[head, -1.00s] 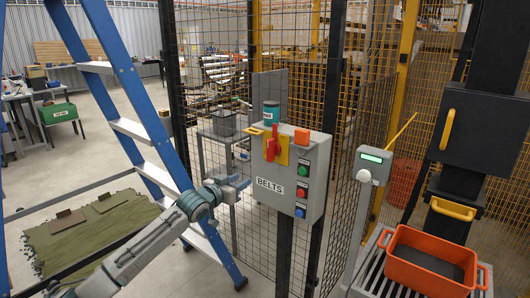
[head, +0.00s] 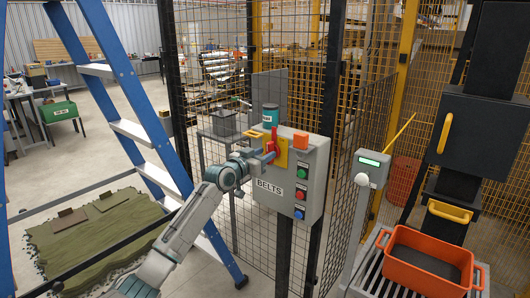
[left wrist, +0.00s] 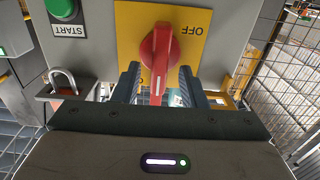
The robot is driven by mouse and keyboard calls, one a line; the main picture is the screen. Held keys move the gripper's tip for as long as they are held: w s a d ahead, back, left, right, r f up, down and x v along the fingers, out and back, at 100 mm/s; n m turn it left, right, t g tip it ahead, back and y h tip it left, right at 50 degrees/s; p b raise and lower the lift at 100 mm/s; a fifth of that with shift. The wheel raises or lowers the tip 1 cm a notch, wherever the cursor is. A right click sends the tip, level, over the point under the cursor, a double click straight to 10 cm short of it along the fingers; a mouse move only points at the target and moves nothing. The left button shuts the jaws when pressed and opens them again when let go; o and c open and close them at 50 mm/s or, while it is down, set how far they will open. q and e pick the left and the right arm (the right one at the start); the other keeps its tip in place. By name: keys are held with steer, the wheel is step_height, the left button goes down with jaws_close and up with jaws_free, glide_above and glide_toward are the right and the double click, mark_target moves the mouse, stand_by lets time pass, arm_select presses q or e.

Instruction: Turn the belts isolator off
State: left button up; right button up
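The belts isolator is a red rotary handle (head: 273,141) on a yellow plate (head: 282,157), on the front of a grey box (head: 318,165) labelled BELTS. In the left wrist view the red handle (left wrist: 160,55) points down the picture, and the word OFF stands upside down at the plate's upper right. The handle does not point at OFF. My left gripper (head: 266,157) is at the handle. In the left wrist view its fingers (left wrist: 160,86) stand on either side of the handle, with small gaps visible. My right gripper is not in view.
Green (head: 302,173), red (head: 300,194) and blue (head: 298,213) buttons sit right of the plate. An open-shackled padlock (left wrist: 63,88) sits at the box's edge. Mesh fencing stands behind the box. A blue ladder (head: 128,95) stands left, an orange crate (head: 428,279) right.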

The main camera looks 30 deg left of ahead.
arm_select(q)
steer(key=shift+w+d, duration=0.1)
steer(key=shift+w, duration=0.4)
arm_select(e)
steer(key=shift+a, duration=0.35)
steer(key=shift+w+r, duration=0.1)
arm_select(q)
steer(key=c, duration=0.7)
jaws_close()
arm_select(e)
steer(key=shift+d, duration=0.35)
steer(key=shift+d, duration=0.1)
